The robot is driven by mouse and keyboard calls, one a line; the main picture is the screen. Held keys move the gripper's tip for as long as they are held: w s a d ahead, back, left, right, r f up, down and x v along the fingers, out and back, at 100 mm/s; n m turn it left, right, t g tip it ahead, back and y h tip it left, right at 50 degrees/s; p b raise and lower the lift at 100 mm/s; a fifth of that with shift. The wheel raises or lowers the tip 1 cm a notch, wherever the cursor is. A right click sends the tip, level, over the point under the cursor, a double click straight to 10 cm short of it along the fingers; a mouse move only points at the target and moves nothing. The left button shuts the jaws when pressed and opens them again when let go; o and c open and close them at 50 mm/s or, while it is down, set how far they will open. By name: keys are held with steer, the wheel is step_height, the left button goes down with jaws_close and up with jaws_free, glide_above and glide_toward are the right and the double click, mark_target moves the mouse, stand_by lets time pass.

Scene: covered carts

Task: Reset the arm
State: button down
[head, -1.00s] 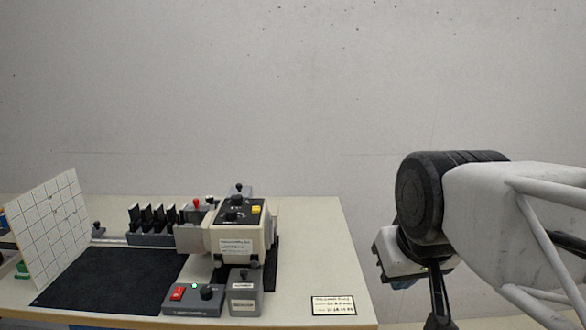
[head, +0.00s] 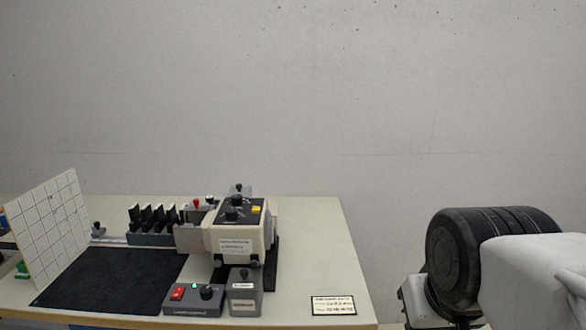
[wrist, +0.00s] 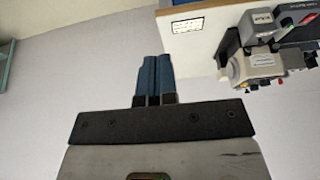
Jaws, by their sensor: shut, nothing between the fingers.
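My gripper (wrist: 156,75) shows in the wrist view with its two blue fingers side by side, shut and empty. It is over the pale floor, apart from the table and its equipment. In the head view my arm is at the lower right, off the table's right side, and the fingers are out of that view.
A cream table (head: 310,240) bears a beige instrument box (head: 238,240), a control box with a red switch (head: 193,299), a small grey box (head: 244,293), a black mat (head: 115,278), a white gridded panel (head: 48,235) and a label card (head: 333,306). The table's right front is mostly bare.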

step_height(320, 180, down, 6)
steer(key=g, duration=0.2)
steer(key=shift+w+d+f, duration=0.15)
steer(key=shift+w+f, duration=0.05)
steer(key=shift+w, duration=0.2)
stand_by(1.5)
